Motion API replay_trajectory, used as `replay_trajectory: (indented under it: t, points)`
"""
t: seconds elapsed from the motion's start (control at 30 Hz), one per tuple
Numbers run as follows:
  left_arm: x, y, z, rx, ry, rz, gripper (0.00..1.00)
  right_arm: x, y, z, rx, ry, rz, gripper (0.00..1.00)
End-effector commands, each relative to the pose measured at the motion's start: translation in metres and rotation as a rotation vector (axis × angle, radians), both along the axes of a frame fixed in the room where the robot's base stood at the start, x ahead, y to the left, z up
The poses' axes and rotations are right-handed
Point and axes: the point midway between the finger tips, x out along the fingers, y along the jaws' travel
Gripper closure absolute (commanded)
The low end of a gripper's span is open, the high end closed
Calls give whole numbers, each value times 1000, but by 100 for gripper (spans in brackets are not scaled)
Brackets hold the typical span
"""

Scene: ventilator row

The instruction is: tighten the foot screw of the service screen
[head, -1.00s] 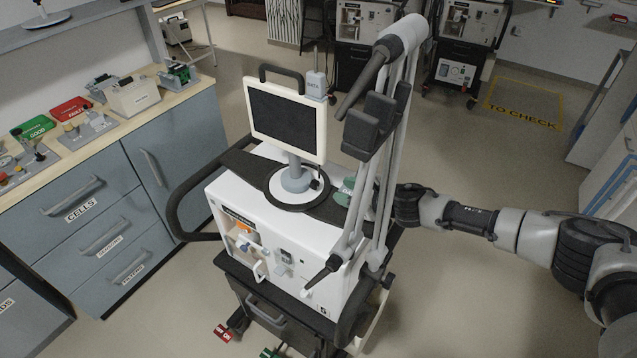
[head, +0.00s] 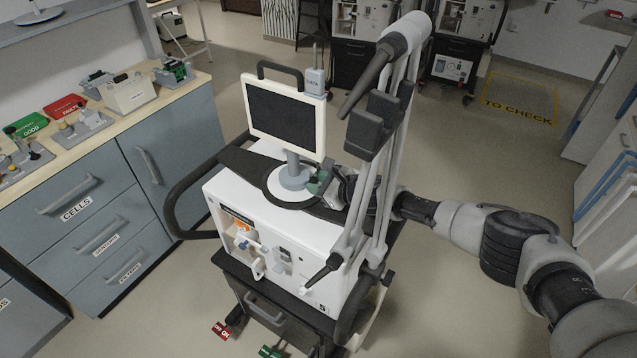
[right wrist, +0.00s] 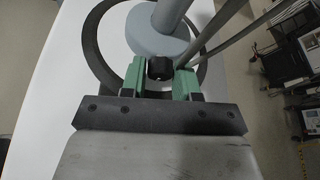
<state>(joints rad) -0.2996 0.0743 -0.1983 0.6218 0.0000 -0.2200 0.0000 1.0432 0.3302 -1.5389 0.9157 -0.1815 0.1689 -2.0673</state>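The service screen (head: 284,112) stands upright on a grey post and round foot (head: 290,178) on top of the white ventilator (head: 262,225). The foot also shows in the right wrist view (right wrist: 159,45). The foot screw is a black knob (right wrist: 160,68) at the foot's near edge. My right gripper (head: 318,183) is at the foot, its green fingers on either side of the knob, with very narrow gaps; firm contact is not visible. The fingers also show in the right wrist view (right wrist: 160,78). My left gripper is not in view.
Grey tilted arm posts (head: 378,165) rise close beside my right wrist. A black handle rail (head: 185,205) curves around the ventilator's left side. A bench (head: 125,125) with several devices is at the left.

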Motion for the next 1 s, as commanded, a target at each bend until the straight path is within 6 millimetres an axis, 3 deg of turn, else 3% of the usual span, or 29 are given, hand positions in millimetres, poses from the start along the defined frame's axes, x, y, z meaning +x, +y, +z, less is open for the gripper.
replay_trajectory:
  t: [0.03,0.17,0.37,0.8,1.0]
  points:
    - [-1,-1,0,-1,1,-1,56,0,0,0,0,0,0,77]
    - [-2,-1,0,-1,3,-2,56,0,0,0,0,0,0,96]
    - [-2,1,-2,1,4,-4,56,1,-1,0,28,36,0,96]
    - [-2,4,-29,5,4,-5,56,3,-2,-3,263,350,-1,96]
    - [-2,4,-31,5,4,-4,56,3,-3,0,295,399,-1,96]
